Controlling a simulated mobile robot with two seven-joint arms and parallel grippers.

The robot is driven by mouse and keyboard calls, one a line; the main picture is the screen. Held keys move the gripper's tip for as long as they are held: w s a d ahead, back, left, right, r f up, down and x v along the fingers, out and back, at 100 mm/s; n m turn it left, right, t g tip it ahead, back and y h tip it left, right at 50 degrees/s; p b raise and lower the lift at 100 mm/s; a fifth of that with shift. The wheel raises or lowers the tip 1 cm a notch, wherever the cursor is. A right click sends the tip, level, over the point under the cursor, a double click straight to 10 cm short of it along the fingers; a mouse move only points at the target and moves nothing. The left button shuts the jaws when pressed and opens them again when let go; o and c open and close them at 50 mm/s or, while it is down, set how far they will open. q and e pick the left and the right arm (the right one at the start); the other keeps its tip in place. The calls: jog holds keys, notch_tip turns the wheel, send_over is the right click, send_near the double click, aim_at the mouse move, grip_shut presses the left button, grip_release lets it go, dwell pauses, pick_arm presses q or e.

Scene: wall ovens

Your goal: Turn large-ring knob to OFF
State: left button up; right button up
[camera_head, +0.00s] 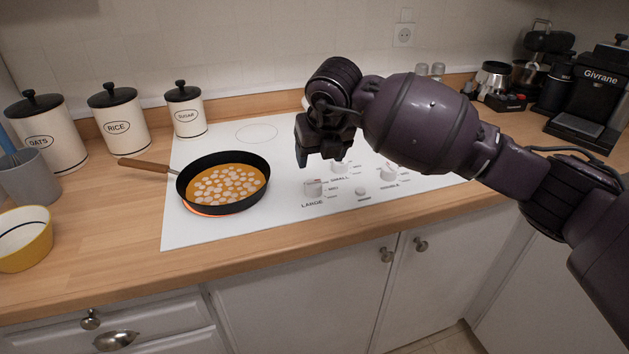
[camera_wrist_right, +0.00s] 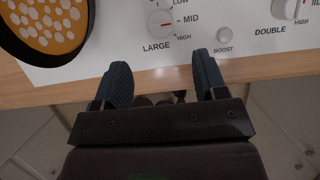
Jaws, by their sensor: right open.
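The white LARGE knob (camera_head: 313,188) stands at the front of the white cooktop (camera_head: 215,232). In the right wrist view the same knob (camera_wrist_right: 160,23) has a red mark pointing right, close to MID. My right gripper (camera_head: 312,152) hangs above the cooktop, close behind the knob in the head view. In the right wrist view its two blue fingers (camera_wrist_right: 164,80) are spread apart with nothing between them, below the LARGE label. They do not touch the knob. The black pan (camera_head: 224,183) of orange food with pale round pieces sits over a glowing red ring. My left gripper is out of view.
The SMALL knob (camera_head: 340,167), the DOUBLE knob (camera_head: 388,174) and the BOOST button (camera_head: 361,191) are close by. The pan's wooden handle (camera_head: 143,165) points left. Canisters (camera_head: 118,120) stand at the back left, a coffee machine (camera_head: 590,95) at the right.

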aim_at(314, 181)
jog(key=b+x, duration=0.2)
jog(key=x, duration=0.6)
jog(key=shift+f, duration=0.4)
jog(key=shift+w+f, duration=0.25)
jog(key=shift+f, duration=0.25)
jog(key=shift+w+a+f, duration=0.1)
jog(key=shift+c, duration=0.5)
jog(key=c, duration=0.7)
jog(key=shift+c, duration=0.6)
